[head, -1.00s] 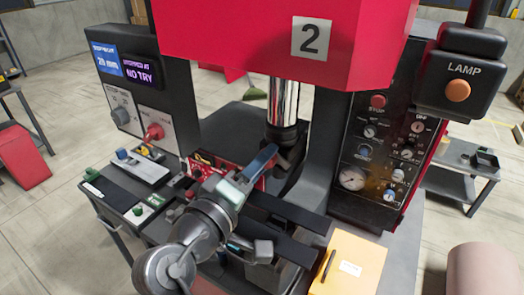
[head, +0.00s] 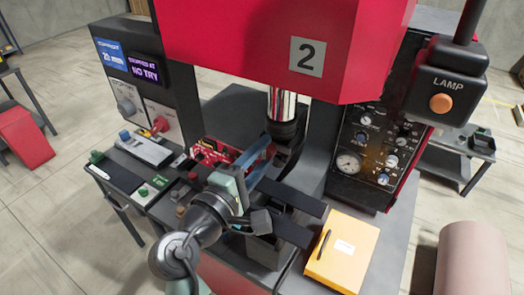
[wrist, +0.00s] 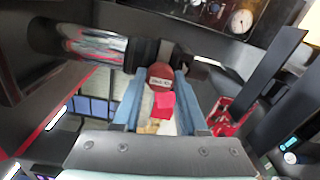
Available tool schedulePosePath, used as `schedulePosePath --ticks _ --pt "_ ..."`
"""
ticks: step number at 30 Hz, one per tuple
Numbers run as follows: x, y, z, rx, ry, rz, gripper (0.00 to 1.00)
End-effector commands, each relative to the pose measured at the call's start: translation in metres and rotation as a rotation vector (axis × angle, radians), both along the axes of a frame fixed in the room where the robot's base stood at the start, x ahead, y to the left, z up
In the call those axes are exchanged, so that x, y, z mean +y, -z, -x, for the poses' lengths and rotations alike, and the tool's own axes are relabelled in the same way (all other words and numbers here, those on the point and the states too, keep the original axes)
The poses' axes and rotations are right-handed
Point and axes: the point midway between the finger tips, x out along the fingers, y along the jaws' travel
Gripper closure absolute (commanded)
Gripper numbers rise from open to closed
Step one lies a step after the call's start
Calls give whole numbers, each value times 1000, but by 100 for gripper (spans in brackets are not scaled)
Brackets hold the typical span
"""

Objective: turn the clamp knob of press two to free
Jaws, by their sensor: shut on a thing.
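Press two, a red press head with a "2" plate (head: 307,57), stands in the middle of the head view. My gripper (head: 260,156), with blue fingers, is under the press ram in front of it. In the wrist view, my gripper (wrist: 160,82) is shut on a dark red rounded part (wrist: 161,72), which seems to be the clamp knob. It bears a pale label too small to read. A bright red piece (wrist: 163,104) shows between the fingers, nearer the palm. In the head view my fingers and wrist hide the knob, so its turn position cannot be told.
A steel ram (head: 283,104) hangs close behind my gripper. A display reading "NO TRY" (head: 152,68) stands left, above a red selector knob (head: 160,124). A gauge panel (head: 365,155) and lamp box (head: 455,82) stand right. A yellow folder (head: 342,252) lies at the front right.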

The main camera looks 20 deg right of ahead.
Motion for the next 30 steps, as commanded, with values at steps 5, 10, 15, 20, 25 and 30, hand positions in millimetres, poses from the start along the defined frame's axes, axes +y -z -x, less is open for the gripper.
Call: schedulePosePath --ticks 5,10,15,20,25,30 --pt "1 0 0 5 -1 5 100" --pt "1 0 0 4 -1 4 100" --pt "0 0 0 4 -1 3 33" --pt "0 0 0 4 0 3 28" --pt "1 1 1 3 0 2 28" --pt "15 3 10 1 -3 2 28"
